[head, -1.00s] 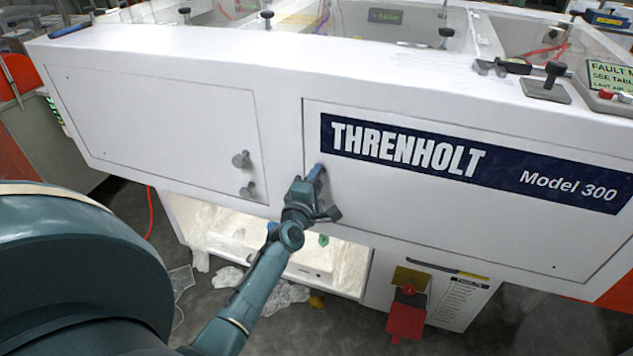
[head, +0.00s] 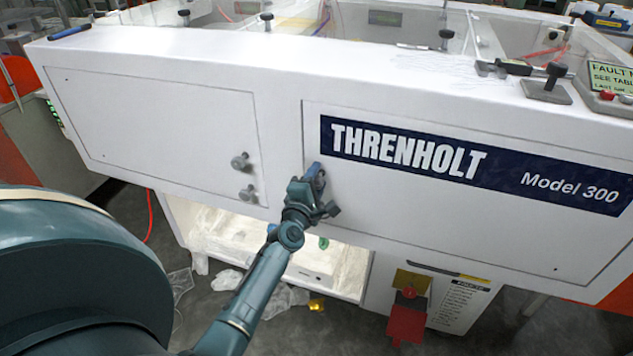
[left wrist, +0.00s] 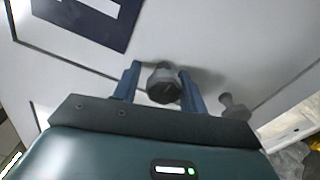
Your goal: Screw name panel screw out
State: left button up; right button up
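The white name panel (head: 450,225) carries a dark blue THRENHOLT label (head: 400,150). My left gripper (head: 314,178) is at the panel's left edge, below the label. In the left wrist view, the name panel screw (left wrist: 165,86), a grey knob, sits between the two blue fingers of my left gripper (left wrist: 160,82). A small gap shows on one side of the knob; the other finger is very close, and I cannot tell if it touches. A second grey knob (left wrist: 233,105) stands beside, outside the fingers. My right gripper is not in view.
A plain left panel (head: 150,125) has two grey knobs (head: 241,161) near its right edge. Below is a lit open recess (head: 225,235). A red switch (head: 407,315) hangs at the lower right. Clear plastic (head: 285,300) lies on the floor.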

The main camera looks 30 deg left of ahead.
pick_arm(q)
jog(key=shift+o, duration=1.2)
jog(key=shift+f, duration=0.1)
jog(key=shift+s+d+f, duration=0.1)
jog(key=shift+s, duration=0.05)
jog(key=shift+s+d+f, duration=0.1)
jog(key=shift+s, duration=0.25)
jog(key=v, duration=1.2)
jog(key=shift+b, duration=0.35)
jog(key=shift+s, duration=0.15)
